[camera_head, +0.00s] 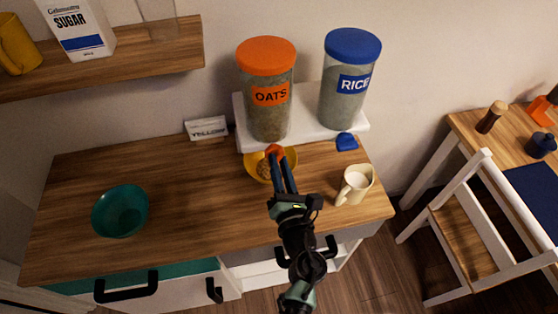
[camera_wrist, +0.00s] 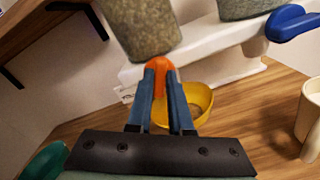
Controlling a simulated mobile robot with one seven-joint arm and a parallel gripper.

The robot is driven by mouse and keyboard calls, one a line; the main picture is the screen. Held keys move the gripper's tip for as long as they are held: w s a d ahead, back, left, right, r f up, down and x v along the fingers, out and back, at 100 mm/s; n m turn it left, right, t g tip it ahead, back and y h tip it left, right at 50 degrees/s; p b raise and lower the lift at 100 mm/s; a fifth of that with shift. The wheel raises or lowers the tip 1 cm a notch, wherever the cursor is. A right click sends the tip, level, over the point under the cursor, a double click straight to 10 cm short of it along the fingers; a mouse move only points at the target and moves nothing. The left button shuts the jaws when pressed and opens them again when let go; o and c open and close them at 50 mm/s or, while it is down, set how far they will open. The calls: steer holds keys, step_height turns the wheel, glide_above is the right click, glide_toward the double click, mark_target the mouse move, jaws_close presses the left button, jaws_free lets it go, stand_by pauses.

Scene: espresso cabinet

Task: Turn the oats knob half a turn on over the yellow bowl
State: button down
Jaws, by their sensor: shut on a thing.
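The oats dispenser (camera_head: 266,103) is a clear canister with an orange lid and an OATS label on a white stand. Its orange knob (camera_wrist: 159,65) sits at its foot and also shows in the head view (camera_head: 274,150). My gripper (camera_wrist: 160,80) is shut on this knob, with its blue fingers on either side; it also shows in the head view (camera_head: 279,165). The yellow bowl (camera_wrist: 201,99) stands on the counter below the knob, partly hidden by my fingers. In the head view the bowl (camera_head: 252,168) shows some brownish content.
The rice dispenser (camera_head: 345,95) with its blue knob (camera_head: 346,142) is to the right. A cream mug (camera_head: 354,186) stands at the counter's right, a teal bowl (camera_head: 120,211) at the left. A shelf (camera_head: 120,62) overhangs the left.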

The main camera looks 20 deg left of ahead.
steer(key=m+p, duration=0.2)
steer(key=m, duration=0.4)
steer(key=shift+d+m+p, duration=0.1)
steer(key=shift+m+p, duration=0.2)
steer(key=shift+p, duration=0.05)
steer(key=m, duration=0.1)
steer(key=m+p, duration=0.1)
steer(key=m, duration=0.1)
steer(key=m+p, duration=0.1)
steer(key=m, duration=0.1)
steer(key=shift+f, duration=0.25)
steer(key=shift+m, duration=0.3)
steer(key=c, duration=0.8)
jaws_free()
steer(key=shift+d, duration=0.1)
steer(key=b+v, duration=0.1)
steer(key=v, duration=1.1)
steer(key=shift+s+d, duration=0.2)
steer(key=shift+s, duration=0.15)
